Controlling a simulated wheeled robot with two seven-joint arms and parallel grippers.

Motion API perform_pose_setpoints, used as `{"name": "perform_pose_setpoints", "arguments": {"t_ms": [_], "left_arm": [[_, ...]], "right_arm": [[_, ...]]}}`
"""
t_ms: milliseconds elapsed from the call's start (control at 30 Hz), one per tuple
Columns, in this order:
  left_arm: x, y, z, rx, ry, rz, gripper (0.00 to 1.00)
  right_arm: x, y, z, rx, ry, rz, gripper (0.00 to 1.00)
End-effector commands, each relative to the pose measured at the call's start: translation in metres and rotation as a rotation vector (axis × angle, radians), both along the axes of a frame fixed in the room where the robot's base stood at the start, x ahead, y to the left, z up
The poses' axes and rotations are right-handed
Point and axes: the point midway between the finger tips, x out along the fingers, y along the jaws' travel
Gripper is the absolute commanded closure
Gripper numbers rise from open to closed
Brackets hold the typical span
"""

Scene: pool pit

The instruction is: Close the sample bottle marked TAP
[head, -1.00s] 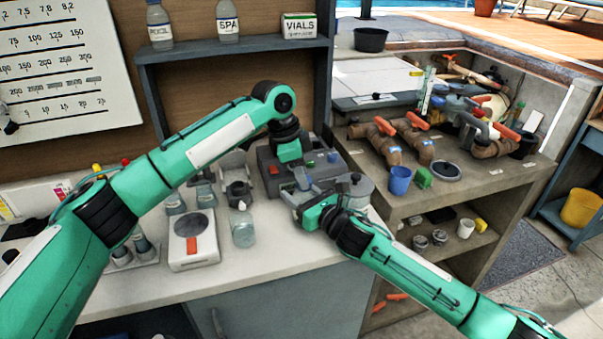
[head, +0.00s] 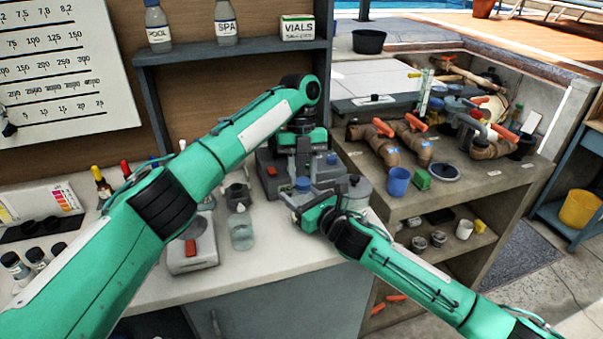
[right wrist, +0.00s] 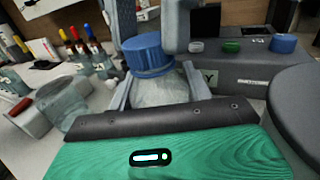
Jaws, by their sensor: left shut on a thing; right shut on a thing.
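A clear sample bottle (right wrist: 160,92) stands upright between the fingers of my right gripper (head: 298,202), which is shut on it above the bench. Its marking cannot be read. A blue cap (right wrist: 150,52) is at the bottle's mouth; the cap also shows in the head view (head: 303,185). My left gripper (head: 302,168) reaches down from above, with its grey fingers on either side of the cap, shut on it. Whether the cap is seated or just above the neck I cannot tell.
A grey box (head: 270,184) with coloured caps stands behind the grippers. A clear bottle (head: 242,232) and a small scale (head: 193,255) are to the left on the bench. Dropper bottles (head: 102,186) stand further left. A round grey container (head: 357,190) is close on the right.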

Motion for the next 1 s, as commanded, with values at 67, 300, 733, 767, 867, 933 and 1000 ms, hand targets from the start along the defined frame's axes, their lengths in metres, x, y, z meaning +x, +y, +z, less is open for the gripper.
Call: {"name": "perform_pose_setpoints", "arguments": {"t_ms": [67, 300, 733, 767, 867, 933, 1000], "left_arm": [[0.0012, -0.0002, 0.0006, 0.004, -0.003, -0.118, 0.88], [0.0009, -0.0019, 0.0008, 0.004, -0.004, -0.450, 0.88], [0.0010, -0.0021, 0.0003, 0.001, -0.001, -0.547, 0.88], [0.0010, -0.0021, 0.0003, 0.001, -0.001, -0.547, 0.88], [0.0008, -0.0022, 0.0002, 0.000, -0.002, -0.546, 0.48], [0.0006, -0.0025, 0.0001, 0.000, -0.001, -0.547, 0.46], [0.0004, -0.0028, 0.0000, 0.000, -0.001, -0.547, 0.46]], "right_arm": [[-0.0009, 0.0006, -0.0006, 0.000, 0.000, 0.002, 1.00], [-0.0011, 0.0008, -0.0006, 0.000, 0.000, 0.003, 1.00], [-0.0013, 0.0010, -0.0007, 0.000, 0.000, 0.003, 1.00], [-0.0013, 0.0010, -0.0007, 0.000, 0.000, 0.003, 1.00], [-0.0012, 0.0009, -0.0008, 0.000, 0.000, 0.003, 1.00], [-0.0010, 0.0007, -0.0007, 0.000, 0.000, 0.002, 1.00], [-0.0008, 0.0006, -0.0007, -0.001, 0.001, 0.002, 1.00]]}}
